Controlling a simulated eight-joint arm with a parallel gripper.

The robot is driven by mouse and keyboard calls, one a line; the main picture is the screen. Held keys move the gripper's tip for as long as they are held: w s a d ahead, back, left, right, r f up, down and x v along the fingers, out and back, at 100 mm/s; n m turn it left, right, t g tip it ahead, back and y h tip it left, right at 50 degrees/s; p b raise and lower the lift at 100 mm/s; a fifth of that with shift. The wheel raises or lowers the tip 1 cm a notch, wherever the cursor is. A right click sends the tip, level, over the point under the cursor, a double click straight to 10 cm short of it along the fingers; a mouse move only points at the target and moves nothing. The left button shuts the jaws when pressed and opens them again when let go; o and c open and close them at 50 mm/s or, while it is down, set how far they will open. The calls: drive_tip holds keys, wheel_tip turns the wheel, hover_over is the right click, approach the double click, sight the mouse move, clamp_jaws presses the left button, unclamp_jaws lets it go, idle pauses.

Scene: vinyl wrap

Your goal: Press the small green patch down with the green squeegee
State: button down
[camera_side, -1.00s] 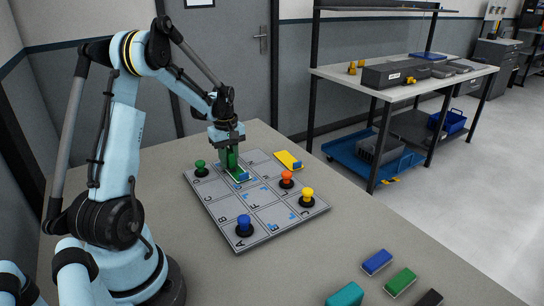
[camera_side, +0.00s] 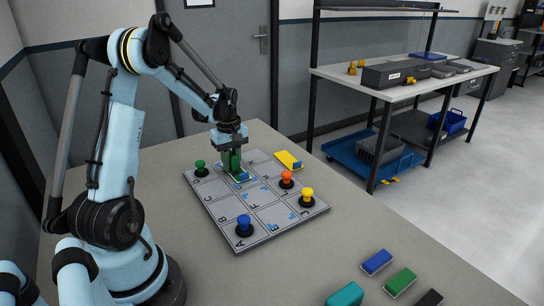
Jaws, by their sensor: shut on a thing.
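My gripper (camera_side: 231,143) is shut on the green squeegee (camera_side: 234,159) and holds it upright over the back part of the grey lettered board (camera_side: 212,203). The squeegee's lower end is at the small green patch (camera_side: 241,179), which lies on the board with a blue piece on it. The squeegee hides part of the patch. I cannot tell whether the squeegee touches the patch or stands just above it.
Green (camera_side: 200,168), orange (camera_side: 287,179), yellow (camera_side: 307,196) and blue (camera_side: 243,224) knobs stand on the board. A yellow patch (camera_side: 286,159) lies by its back right edge. Blue (camera_side: 377,262), green (camera_side: 401,281) and teal (camera_side: 346,295) blocks lie front right. The table between is clear.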

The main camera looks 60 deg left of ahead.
drive_tip(key=shift+d, duration=1.1)
drive_tip(key=shift+a, duration=3.1)
drive_tip(key=shift+r, duration=4.1)
drive_tip(key=shift+d, duration=0.15)
